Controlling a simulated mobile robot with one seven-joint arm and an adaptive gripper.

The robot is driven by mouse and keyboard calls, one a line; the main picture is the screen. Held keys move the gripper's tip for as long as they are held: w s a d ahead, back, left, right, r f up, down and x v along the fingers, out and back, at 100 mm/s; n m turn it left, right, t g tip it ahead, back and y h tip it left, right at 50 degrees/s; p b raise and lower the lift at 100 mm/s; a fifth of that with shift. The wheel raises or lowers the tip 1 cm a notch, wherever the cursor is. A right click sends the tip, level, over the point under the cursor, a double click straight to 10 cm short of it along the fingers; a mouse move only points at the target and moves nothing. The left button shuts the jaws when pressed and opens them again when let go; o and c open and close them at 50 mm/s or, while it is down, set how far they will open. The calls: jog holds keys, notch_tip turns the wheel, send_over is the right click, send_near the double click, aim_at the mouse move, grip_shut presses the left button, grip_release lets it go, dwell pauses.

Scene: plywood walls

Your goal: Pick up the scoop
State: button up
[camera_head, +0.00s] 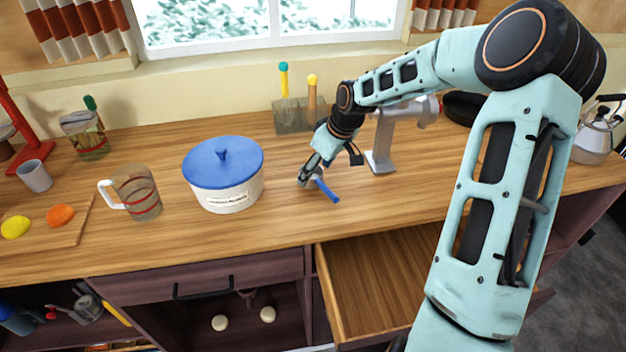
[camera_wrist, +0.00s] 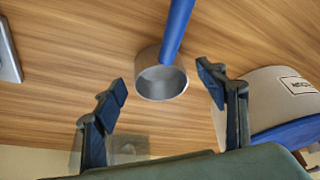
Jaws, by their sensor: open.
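The scoop lies on the wooden counter; its blue handle (camera_head: 326,190) points toward the front right in the head view, and its metal cup is partly hidden by my gripper there. In the wrist view the grey metal cup (camera_wrist: 162,82) shows fully, with the blue handle (camera_wrist: 177,28) running up out of the picture. My gripper (camera_head: 309,179) is low over the counter at the cup. In the wrist view the open fingers (camera_wrist: 163,82) stand to either side of the cup, with gaps showing between them and it.
A white pot (camera_head: 232,197) with a blue lid stands just left of my gripper. A grey metal stand (camera_head: 380,160) is close on the right. A glass measuring cup (camera_head: 140,190) is further left. An open drawer (camera_head: 375,285) juts out below the counter's front edge.

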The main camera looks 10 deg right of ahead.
jog(key=shift+x, duration=1.05)
jog(key=c, duration=1.3)
jog(key=shift+o, duration=0.2)
